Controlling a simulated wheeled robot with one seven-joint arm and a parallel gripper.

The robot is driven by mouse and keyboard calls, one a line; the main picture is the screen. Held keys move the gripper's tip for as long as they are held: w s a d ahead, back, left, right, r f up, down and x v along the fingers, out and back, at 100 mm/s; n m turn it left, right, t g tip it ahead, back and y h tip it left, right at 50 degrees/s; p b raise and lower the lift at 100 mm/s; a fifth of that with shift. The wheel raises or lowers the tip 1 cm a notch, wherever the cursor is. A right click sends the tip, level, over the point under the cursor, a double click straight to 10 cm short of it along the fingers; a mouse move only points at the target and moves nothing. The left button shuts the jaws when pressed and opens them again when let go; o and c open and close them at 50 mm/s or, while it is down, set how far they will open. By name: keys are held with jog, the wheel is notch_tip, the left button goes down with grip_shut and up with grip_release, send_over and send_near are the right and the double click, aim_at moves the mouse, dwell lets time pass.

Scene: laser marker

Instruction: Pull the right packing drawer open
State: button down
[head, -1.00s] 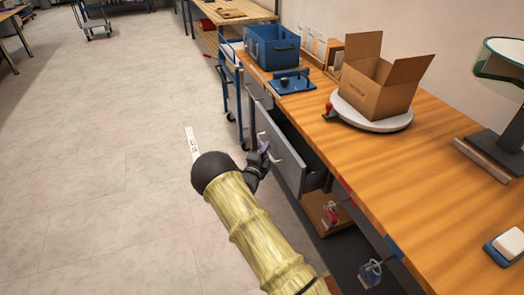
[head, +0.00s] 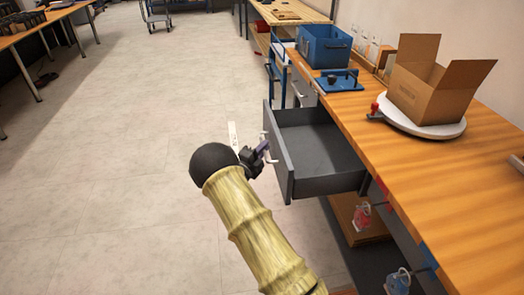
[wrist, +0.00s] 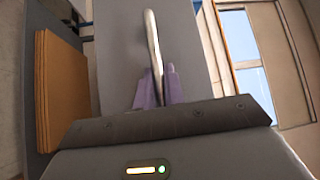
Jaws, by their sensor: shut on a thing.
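The grey packing drawer (head: 318,137) under the wooden bench stands well out, with its empty inside showing in the head view. My gripper (head: 262,150) is at the drawer's front, at the handle. In the wrist view the metal handle (wrist: 152,42) runs between the purple fingertips of my gripper (wrist: 158,88), which are shut on it. The drawer's front panel (wrist: 120,45) lies behind the handle. The far part of the fingers is partly hidden by the gripper body.
On the workbench (head: 425,165) are an open cardboard box (head: 420,90) on a white turntable (head: 450,130), a blue bin (head: 323,47) and a blue fixture (head: 338,80). A lower shelf (head: 350,215) sits beneath. The floor (head: 110,170) to the left is clear.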

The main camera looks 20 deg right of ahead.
jog(key=shift+a+f, duration=0.1)
jog(key=shift+f, duration=0.05)
jog(key=c, duration=1.5)
grip_release()
jog(key=shift+s+a, duration=0.1)
jog(key=v, duration=1.7)
jog(key=shift+p, duration=0.35)
jog(key=shift+a, duration=0.1)
